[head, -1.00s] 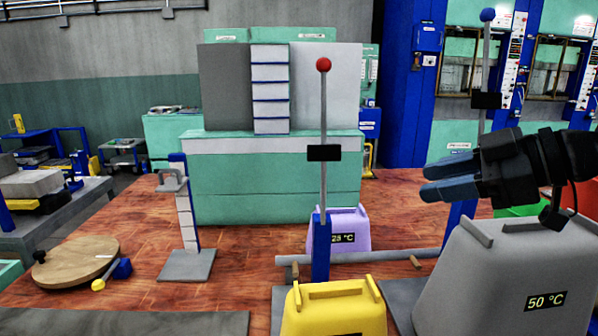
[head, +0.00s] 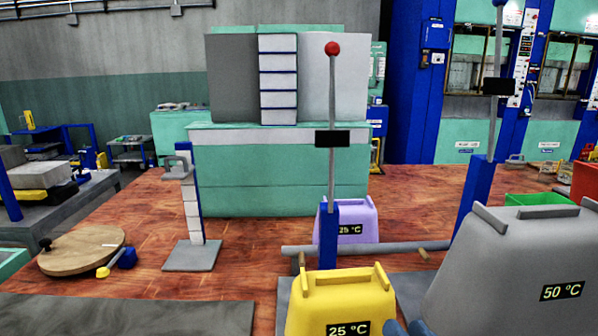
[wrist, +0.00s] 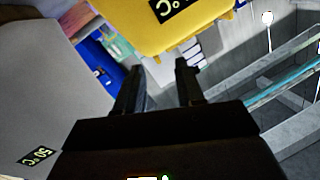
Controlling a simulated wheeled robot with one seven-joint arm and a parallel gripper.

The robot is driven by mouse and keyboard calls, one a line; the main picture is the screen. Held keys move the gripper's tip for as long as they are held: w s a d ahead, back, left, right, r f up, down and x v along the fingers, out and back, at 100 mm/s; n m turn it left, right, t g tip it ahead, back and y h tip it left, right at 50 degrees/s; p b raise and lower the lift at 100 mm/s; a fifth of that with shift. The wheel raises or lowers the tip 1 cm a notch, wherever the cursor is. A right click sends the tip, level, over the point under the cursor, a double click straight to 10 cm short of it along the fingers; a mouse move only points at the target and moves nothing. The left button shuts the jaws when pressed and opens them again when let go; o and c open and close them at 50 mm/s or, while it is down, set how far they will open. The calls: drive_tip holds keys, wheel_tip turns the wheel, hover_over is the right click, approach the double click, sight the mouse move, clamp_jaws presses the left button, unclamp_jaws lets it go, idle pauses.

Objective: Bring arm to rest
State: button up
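My gripper shows in the wrist view (wrist: 160,82) with its two dark fingers apart and nothing between them. The rest of my arm is out of the head view. In the wrist view the yellow box (wrist: 165,25) is beyond the fingertips and the grey box (wrist: 50,95) is on the left.
A red-knobbed lever (head: 333,95) stands behind the yellow box, near a purple 25 °C box (head: 350,222). A second lever (head: 492,120) stands behind the grey box. A stand (head: 190,215) and round wooden board (head: 82,250) are on the left.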

drive_tip(key=s+d+f+m+g+h+b, duration=0.1)
drive_tip(key=s+f+h, duration=0.1)
drive_tip(key=s+f, duration=0.45)
drive_tip(key=s+d+f+m+h, duration=0.1)
drive_tip(key=s+f+h, duration=0.15)
drive_tip(key=s, duration=0.65)
drive_tip(key=s+d+n+g+b, duration=0.1)
drive_tip(key=s+d+n, duration=0.2)
drive_tip(key=s, duration=1.5)
drive_tip(key=shift+d+r+b, duration=0.3)
drive_tip(key=shift+d+r, duration=0.05)
drive_tip(key=shift+d, duration=0.45)
